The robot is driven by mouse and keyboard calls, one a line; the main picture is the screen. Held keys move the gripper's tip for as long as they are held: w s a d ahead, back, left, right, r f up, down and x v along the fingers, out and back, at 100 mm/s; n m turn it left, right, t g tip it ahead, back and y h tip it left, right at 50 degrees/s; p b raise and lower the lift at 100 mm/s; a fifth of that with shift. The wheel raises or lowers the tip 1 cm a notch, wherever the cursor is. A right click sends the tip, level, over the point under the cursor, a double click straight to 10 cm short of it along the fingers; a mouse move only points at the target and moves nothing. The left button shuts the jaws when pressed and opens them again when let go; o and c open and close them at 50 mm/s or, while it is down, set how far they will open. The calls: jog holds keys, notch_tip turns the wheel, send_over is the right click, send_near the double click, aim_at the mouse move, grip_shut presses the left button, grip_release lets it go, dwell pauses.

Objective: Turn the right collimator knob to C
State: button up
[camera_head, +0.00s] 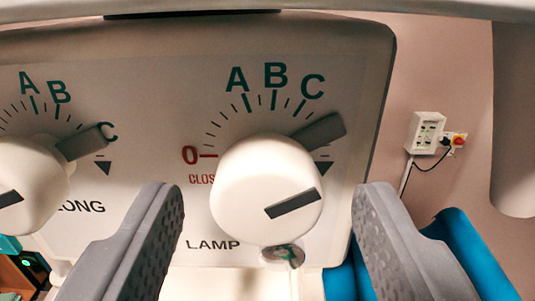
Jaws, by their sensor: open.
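The right collimator knob (250,175) is round and white, on a pale panel with the label LAMP under it. Its dark grey pointer (321,131) sticks out to the upper right, a little clockwise past the C mark, between C and a small black triangle. A dark bar marks the knob's front face. The scale around it shows a red 0, then A, B and C in green. My gripper (268,205) is open, with one grey finger to the left of the knob and one to the right, both apart from it in the picture.
A similar left knob (32,178) with its pointer near C stands at the left, close to my left finger. A small round metal part (283,255) sits below the right knob. A wall box (426,132) with a cable and blue objects (470,255) are at the right.

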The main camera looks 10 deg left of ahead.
jog(key=shift+x, duration=0.8)
